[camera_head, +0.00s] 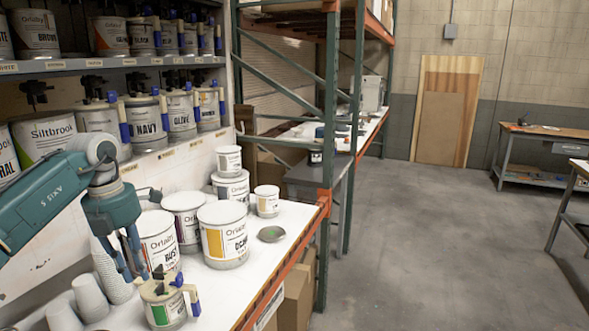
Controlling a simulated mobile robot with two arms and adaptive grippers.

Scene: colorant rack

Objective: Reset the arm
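My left arm comes in from the left, and my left gripper (136,278) points down over the white worktop (262,262). Its two fingers are apart with nothing seen between them. A small can with a green label and a dispensing lid with blue and yellow parts (163,308) stands just below and right of the fingertips. I cannot tell whether the fingers touch its lid.
Several white paint cans, such as the large one (224,238), stand behind the gripper with a small dish (271,234). Stacked white cups (90,296) are at front left. A shelf (120,63) of colorant cans runs above. The floor (440,240) at right is clear.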

